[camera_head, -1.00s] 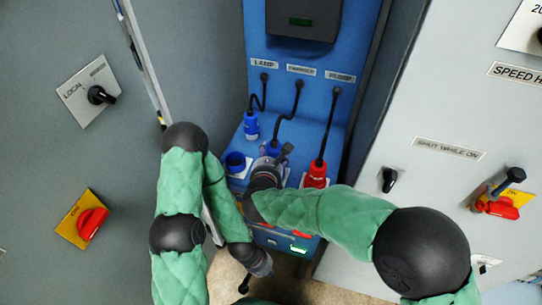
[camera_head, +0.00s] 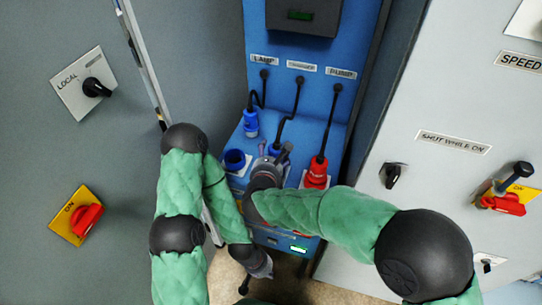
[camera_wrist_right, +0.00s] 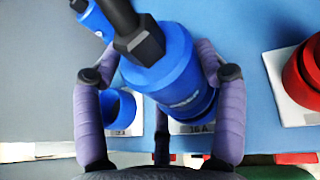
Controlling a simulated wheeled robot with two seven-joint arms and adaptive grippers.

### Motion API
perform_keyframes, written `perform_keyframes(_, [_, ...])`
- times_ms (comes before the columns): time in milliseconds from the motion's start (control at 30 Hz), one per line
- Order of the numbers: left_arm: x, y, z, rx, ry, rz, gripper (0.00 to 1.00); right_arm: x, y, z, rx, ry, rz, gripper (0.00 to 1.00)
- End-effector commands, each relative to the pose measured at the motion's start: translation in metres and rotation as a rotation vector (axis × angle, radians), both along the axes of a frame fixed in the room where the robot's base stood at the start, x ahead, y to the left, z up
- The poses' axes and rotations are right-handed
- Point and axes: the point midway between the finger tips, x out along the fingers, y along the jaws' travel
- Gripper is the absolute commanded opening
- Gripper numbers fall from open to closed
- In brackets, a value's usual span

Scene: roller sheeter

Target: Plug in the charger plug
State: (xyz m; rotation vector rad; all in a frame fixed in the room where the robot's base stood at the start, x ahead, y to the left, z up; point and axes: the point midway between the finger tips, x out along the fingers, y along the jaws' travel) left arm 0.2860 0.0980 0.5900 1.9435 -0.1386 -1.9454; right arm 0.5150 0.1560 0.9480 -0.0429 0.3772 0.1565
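The blue charger plug (camera_head: 274,149) hangs on the middle black cable under a small label, partly hidden by my right gripper. In the right wrist view the plug (camera_wrist_right: 172,68) stands tilted between the purple fingers of my right gripper (camera_wrist_right: 158,62). The fingers flank it closely; whether they press on it is unclear. Behind its lower end is a blue socket on a white plate (camera_wrist_right: 190,127) marked 16A; how far plug and socket are joined is hidden. My left gripper (camera_head: 256,264) hangs low in front of the cabinet, away from the plug; its finger opening is unclear.
The blue lamp plug (camera_head: 250,122) hangs at left behind an open blue socket (camera_head: 235,160). The red pump plug (camera_head: 317,168) stands at a red socket on the right. Grey panels (camera_head: 440,100) with switches flank the narrow blue recess.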

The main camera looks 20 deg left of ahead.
Motion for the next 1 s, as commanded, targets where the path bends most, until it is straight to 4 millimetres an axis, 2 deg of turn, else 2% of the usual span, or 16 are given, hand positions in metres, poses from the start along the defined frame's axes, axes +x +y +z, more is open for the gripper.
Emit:
perform_keyframes(33, [0.0, 0.0, 0.0, 0.0, 0.0, 0.0, 0.0, -0.002, -0.001, -0.005, -0.006, 0.008, 0.002, 0.91])
perform_keyframes(533, [0.0, 0.0, 0.0, 0.0, 0.0, 0.0, 0.0, -0.009, -0.001, -0.004, -0.008, 0.011, 0.004, 0.91])
perform_keyframes(667, [0.0, 0.0, 0.0, 0.0, 0.0, 0.0, 0.0, -0.025, -0.003, 0.004, -0.007, 0.009, 0.005, 0.91])
perform_keyframes(1000, [0.0, 0.0, 0.0, 0.0, 0.0, 0.0, 0.0, -0.084, -0.013, 0.031, -0.004, 0.005, 0.005, 0.91])
